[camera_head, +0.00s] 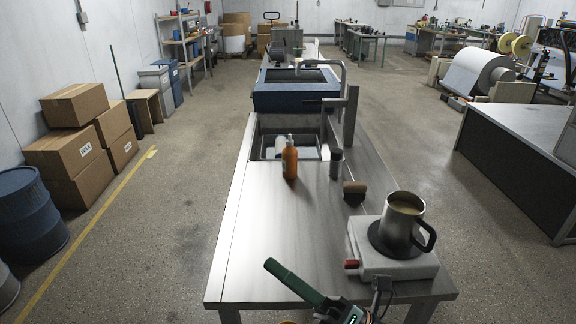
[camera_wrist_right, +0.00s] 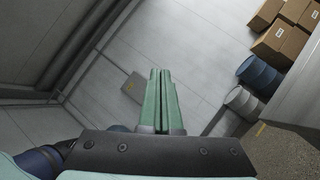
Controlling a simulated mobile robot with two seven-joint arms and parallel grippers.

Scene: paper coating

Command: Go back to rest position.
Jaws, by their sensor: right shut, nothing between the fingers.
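My left gripper is not in view.
Cardboard boxes (camera_head: 75,105) and a blue barrel (camera_head: 30,215) stand at left.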

